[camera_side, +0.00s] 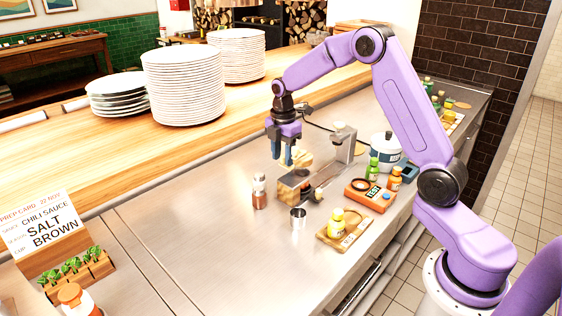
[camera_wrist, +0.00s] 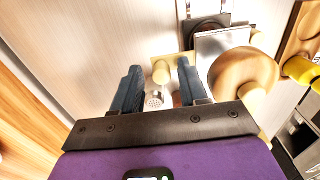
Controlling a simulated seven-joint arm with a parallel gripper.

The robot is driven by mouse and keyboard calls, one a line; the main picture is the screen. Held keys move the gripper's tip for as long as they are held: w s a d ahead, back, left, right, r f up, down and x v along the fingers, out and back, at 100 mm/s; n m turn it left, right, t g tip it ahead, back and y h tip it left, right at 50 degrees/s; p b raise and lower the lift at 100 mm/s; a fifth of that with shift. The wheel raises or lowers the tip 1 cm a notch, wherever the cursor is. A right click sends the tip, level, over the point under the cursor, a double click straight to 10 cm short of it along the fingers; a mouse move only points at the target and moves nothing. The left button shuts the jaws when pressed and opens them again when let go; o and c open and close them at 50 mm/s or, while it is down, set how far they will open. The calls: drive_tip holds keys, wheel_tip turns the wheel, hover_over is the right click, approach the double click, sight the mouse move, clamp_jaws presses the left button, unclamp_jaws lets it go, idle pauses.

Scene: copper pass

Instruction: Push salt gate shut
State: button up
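A dispenser-like fixture with a grey post (camera_side: 343,143) stands on the steel counter, with a pale wooden piece (camera_side: 303,160) and a dark base below it. In the wrist view it shows a grey plate (camera_wrist: 218,42), a round wooden knob (camera_wrist: 243,72) and a small pale yellow piece (camera_wrist: 177,66). I cannot tell which part is the salt gate. My gripper (camera_side: 282,162) points down beside the fixture's left end. Contact cannot be told.
A shaker (camera_side: 259,191) and a metal cup (camera_side: 298,218) stand close in front. A prep card (camera_side: 47,232) reads SALT, BROWN.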

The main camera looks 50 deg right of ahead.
drive_tip(key=shift+r, duration=3)
drive_tip(key=shift+a+r, duration=0.1)
drive_tip(key=shift+a, duration=0.1)
drive_tip(key=s+a+r+m, duration=0.2)
drive_tip(key=s+a+r, duration=0.1)
drive_tip(key=s+a, duration=1.25)
drive_tip(key=s+d+f+m, duration=0.1)
drive_tip(key=s+d, duration=0.1)
drive_tip(key=s, duration=0.9)
drive_tip(key=s+d+f+m, duration=0.1)
drive_tip(key=s+m, duration=0.1)
drive_tip(key=s, duration=0.9)
drive_tip(key=shift+d+f, duration=0.35)
drive_tip(key=shift+f, duration=0.05)
